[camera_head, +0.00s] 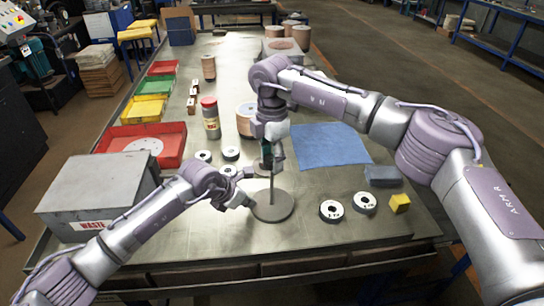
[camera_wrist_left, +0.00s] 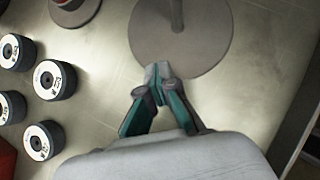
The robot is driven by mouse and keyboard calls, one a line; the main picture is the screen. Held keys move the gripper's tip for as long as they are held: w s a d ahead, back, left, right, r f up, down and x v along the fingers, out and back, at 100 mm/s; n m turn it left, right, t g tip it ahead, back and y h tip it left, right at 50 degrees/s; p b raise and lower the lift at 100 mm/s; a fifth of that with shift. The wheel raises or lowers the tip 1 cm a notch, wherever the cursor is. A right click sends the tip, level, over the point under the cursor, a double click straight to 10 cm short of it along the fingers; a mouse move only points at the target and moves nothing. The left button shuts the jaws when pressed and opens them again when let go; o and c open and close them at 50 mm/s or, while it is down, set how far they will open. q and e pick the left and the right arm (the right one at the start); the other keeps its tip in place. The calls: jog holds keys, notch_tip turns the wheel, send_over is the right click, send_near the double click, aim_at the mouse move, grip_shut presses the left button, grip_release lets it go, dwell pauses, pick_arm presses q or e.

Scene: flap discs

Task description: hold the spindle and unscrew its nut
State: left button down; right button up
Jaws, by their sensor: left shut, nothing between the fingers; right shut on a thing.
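The spindle stands upright on the table, a thin grey rod (camera_head: 272,190) on a round grey base (camera_head: 274,212). Its base also shows at the top of the left wrist view (camera_wrist_left: 195,52). My right gripper (camera_head: 267,164) is at the top of the rod and shut, apparently on the nut, which its fingers hide. My left gripper (camera_head: 250,192) is low, just left of the rod, shut and empty. In the left wrist view its closed fingertips (camera_wrist_left: 158,73) appear over the near edge of the base, apart from the rod.
Flap discs lie left of the spindle (camera_head: 230,152) and right of it (camera_head: 331,210). A blue cloth (camera_head: 328,150), a dark block (camera_head: 383,177) and a yellow block (camera_head: 400,203) lie right. A waste box (camera_head: 90,190), a red tray (camera_head: 113,142) and a bottle (camera_head: 211,122) stand left.

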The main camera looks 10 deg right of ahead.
pick_arm(q)
jog(key=shift+f, duration=0.2)
pick_arm(e)
jog(key=n, duration=1.8)
jog(key=shift+n, duration=0.3)
jog(key=shift+f, duration=0.1)
jog(key=o, duration=0.8)
jog(key=shift+o, duration=0.2)
